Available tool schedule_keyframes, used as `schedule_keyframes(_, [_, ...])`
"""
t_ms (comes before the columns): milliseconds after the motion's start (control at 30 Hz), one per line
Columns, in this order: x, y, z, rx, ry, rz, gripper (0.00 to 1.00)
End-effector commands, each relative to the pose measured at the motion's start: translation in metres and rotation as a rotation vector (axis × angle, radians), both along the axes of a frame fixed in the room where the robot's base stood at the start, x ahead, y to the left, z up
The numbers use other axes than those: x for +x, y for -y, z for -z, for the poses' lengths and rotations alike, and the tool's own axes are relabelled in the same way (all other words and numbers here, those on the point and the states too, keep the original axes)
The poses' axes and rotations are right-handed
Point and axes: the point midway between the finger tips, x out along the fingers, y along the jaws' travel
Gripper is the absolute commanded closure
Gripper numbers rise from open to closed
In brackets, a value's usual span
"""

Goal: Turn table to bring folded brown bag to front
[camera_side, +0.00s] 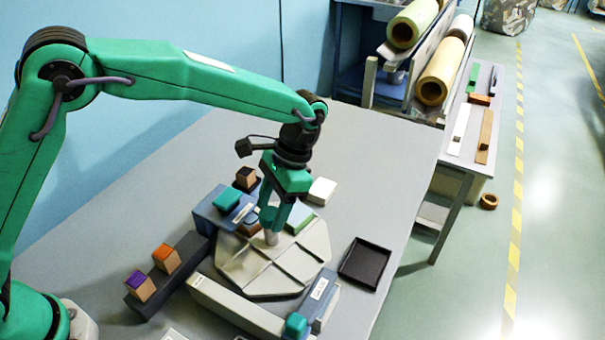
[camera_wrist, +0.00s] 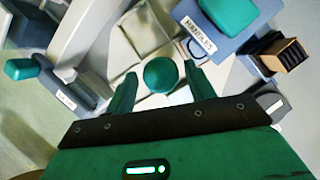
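The turntable (camera_side: 285,279) is a pale grey, eight-sided plate with raised dividers, and it also shows in the wrist view (camera_wrist: 118,72). A small brown piece (camera_side: 249,229) lies at its back left, partly hidden by my gripper; I cannot tell whether it is the folded brown bag. A green-topped piece (camera_side: 300,219) is at its back right. My gripper (camera_side: 272,222) points down at the turntable's middle. In the wrist view my gripper (camera_wrist: 160,88) has its fingers apart, either side of a round green knob (camera_wrist: 160,74), with a gap showing on each side.
A blue box (camera_side: 205,212) with a green top, labelled HANDLES in the wrist view, stands at the back left. Another labelled blue box (camera_side: 318,301) and a long grey bar (camera_side: 235,306) line the front. A dark rail (camera_side: 190,250) holds cubes. A black tray (camera_side: 366,262) lies right.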

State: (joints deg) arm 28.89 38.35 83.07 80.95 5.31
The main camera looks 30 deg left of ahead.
Motion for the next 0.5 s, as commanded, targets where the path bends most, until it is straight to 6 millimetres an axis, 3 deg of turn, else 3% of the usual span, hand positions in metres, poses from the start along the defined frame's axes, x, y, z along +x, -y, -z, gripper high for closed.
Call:
schedule_keyframes(33, [0.0, 0.0, 0.0, 0.0, 0.0, 0.0, 0.56])
schedule_keyframes(267, [-0.0003, 0.0005, -0.0002, 0.0, -0.001, 0.001, 1.0])
schedule_keyframes(500, [-0.001, 0.0015, -0.0003, -0.017, -0.007, 0.05, 1.0])
